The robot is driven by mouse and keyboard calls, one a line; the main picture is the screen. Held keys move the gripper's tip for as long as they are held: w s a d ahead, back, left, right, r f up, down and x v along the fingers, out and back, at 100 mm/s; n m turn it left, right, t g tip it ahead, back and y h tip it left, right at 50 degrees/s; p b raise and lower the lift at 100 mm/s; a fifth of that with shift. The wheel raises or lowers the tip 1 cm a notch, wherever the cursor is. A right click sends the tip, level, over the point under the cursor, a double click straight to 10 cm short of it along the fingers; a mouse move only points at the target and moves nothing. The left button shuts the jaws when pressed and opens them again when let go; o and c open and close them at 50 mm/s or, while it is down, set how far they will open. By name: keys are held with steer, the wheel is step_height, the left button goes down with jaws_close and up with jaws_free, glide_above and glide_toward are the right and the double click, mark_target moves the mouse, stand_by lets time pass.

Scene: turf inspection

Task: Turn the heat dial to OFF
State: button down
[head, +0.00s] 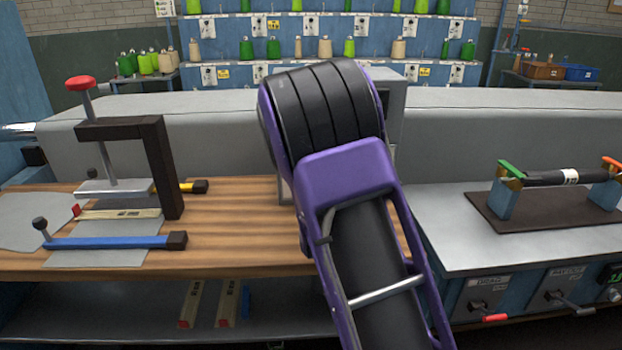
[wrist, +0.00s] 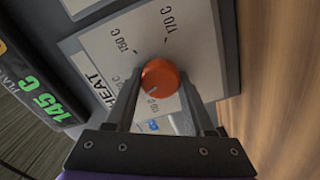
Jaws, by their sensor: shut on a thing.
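The heat dial (wrist: 160,74) is a round orange-red knob on a pale panel (wrist: 100,45) marked HEAT, in the wrist view. Its pale pointer line points toward the lower left, near a small temperature label. The labels 150 C and 170 C show above it; others are partly covered by my fingers. A small blue mark shows below the dial, too small to read. My gripper (wrist: 159,83) has one finger on each side of the dial and is shut on it. In the head view my arm hides the dial and gripper.
A display (wrist: 40,98) beside the panel reads 145 C in green. A wooden bench (head: 235,225) carries a clamp press (head: 160,165) and a blue-handled tool (head: 110,242) on the left. A metal bench (head: 455,240) with a roller fixture (head: 560,178) stands right.

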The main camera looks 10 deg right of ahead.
steer(key=n, duration=0.4)
steer(key=shift+n, duration=0.3)
steer(key=n, duration=0.5)
steer(key=shift+f, duration=0.1)
steer(key=n, duration=0.6)
steer(key=shift+p, duration=0.4)
steer(key=shift+d+n, duration=0.1)
steer(key=shift+n, duration=2.4)
steer(key=shift+p, duration=0.3)
steer(key=shift+c, duration=1.3)
jaws_free()
steer(key=shift+f, duration=0.1)
